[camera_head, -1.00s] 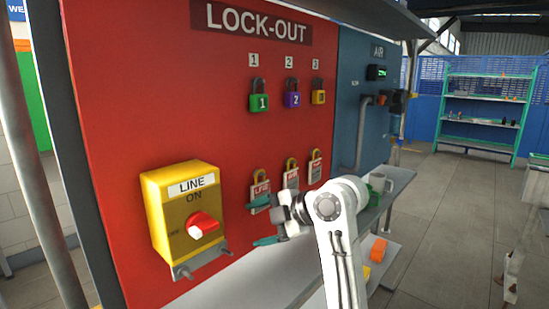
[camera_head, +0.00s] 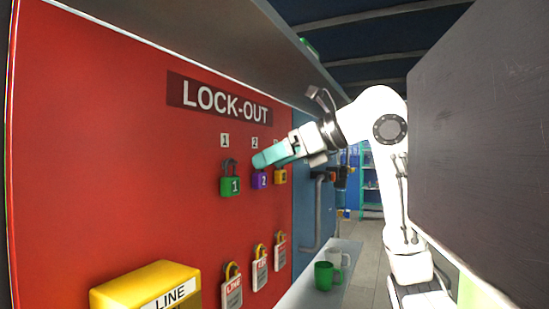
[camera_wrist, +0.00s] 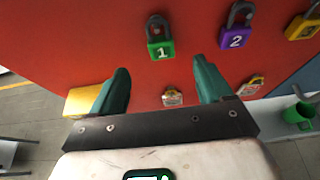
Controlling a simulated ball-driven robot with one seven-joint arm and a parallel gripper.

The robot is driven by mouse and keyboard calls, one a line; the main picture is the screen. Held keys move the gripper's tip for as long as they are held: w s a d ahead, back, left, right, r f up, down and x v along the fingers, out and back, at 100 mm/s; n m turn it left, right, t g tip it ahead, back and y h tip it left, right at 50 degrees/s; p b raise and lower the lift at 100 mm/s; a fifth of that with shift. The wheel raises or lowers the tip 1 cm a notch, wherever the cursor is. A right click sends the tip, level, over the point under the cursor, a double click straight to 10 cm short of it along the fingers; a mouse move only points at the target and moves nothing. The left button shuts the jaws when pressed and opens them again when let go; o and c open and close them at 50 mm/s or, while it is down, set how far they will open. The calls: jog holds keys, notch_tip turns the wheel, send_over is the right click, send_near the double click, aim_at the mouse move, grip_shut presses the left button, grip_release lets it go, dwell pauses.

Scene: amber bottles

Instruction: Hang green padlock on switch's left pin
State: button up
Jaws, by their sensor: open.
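The green padlock marked 1 (camera_head: 230,184) hangs on the red lock-out board under the number 1 label, its dark shackle upward. In the wrist view the green padlock (camera_wrist: 160,46) shows above and between my two teal fingers. My gripper (camera_head: 262,160) is open and empty, in front of the board near the purple padlock. In the wrist view my gripper (camera_wrist: 160,82) has its fingers spread apart, with a gap before the board. The yellow switch box (camera_head: 150,288) shows only its top at the lower left; its pins are out of view.
A purple padlock (camera_head: 259,180) and a yellow padlock (camera_head: 280,177) hang right of the green one. Several red-and-white tagged padlocks (camera_head: 232,290) hang below. A green mug (camera_head: 324,276) stands on the shelf beneath. A dark panel (camera_head: 480,150) fills the right side.

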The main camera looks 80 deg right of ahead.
aim_at(235, 176)
jog(key=p+x, duration=0.1)
jog(key=x, duration=0.8)
jog(key=shift+w+f+p, duration=0.15)
jog(key=shift+w+p, duration=0.15)
jog(key=shift+w, duration=0.05)
jog(key=c, duration=1.2)
jog(key=shift+r, duration=0.55)
jog(key=shift+s, duration=0.15)
jog(key=s+a, duration=0.1)
jog(key=s, duration=0.5)
jog(key=shift+s+a, duration=0.25)
jog(key=shift+s, duration=0.05)
dwell(0.6)
